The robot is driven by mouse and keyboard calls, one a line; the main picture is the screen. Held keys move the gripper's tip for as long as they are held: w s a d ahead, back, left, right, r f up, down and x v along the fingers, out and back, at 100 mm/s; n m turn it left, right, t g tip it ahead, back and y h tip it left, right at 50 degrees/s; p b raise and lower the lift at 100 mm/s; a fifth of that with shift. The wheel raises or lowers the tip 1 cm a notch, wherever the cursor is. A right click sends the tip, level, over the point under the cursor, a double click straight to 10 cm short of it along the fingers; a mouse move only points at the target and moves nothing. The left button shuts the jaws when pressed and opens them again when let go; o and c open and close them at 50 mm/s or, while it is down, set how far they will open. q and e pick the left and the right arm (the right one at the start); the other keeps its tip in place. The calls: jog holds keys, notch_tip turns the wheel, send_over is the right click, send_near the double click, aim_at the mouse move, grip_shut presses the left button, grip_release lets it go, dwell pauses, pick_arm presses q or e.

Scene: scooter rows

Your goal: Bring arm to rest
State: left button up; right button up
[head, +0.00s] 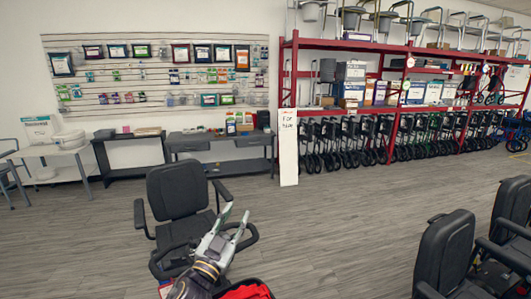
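My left gripper (235,213) shows in the lower middle of the head view, with its dark wrist below it. Its two pale grey fingers point up and away from me and stand apart, with nothing seen between them. It is in front of a black scooter seat (178,192) and overlaps a black looped handlebar (250,238) in the picture. I cannot tell whether it touches the handlebar. My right gripper is not in view.
A red scooter part (248,290) is at the bottom edge, close to my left arm. More black scooter seats (444,252) stand at right. Grey floor (340,225) is clear between. Desks (220,142), a red rack (288,80) and a white sign (288,147) stand farther back.

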pick_arm(q)
jog(key=s+a+f+n+g+y, duration=0.35)
jog(key=a+f, duration=0.25)
jog(key=f, duration=0.3)
jog(key=s+a+f+n+g+y, duration=0.3)
jog(key=s+a+f+g+y, duration=0.15)
jog(key=f, duration=0.45)
jog(key=s+a+f+g+h, duration=0.15)
jog(key=s+f+g, duration=0.35)
jog(key=s, duration=0.5)
jog(key=s+a+f+g+y, duration=0.1)
jog(key=s+a+f+g, duration=0.15)
jog(key=s+f, duration=0.55)
jog(key=s+f+g, duration=0.1)
jog(key=s+f, duration=0.1)
jog(key=f, duration=1.4)
jog(key=s+f+g, duration=0.1)
jog(key=s+f, duration=0.1)
jog(key=f, duration=1.4)
jog(key=s+a+f, duration=0.2)
jog(key=s+f, duration=0.7)
jog(key=s, duration=0.2)
jog(key=s+a+f+g, duration=0.1)
jog(key=s+f, duration=0.9)
jog(key=shift+s+a+f+m, duration=0.3)
jog(key=shift+s+a+m, duration=0.1)
jog(key=shift+m, duration=0.05)
